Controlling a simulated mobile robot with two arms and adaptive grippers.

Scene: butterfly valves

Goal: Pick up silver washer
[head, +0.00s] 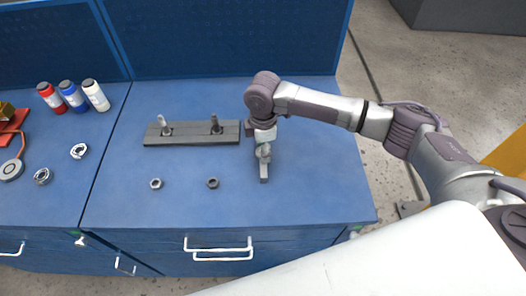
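A small silver washer (156,184) lies flat on the blue workbench top, left of a similar dark ring (213,183). My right gripper (264,175) points down above the bench, to the right of both rings and clear of them. It is seen edge-on, so its finger opening cannot be made out. No object shows between its fingers. My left gripper is not in view.
A dark plate (190,141) with two upright bolts stands behind the rings. Metal clamps (79,151), red, blue and white bottles (70,96) and a round grey device (11,170) are at left. The bench's front right is clear.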

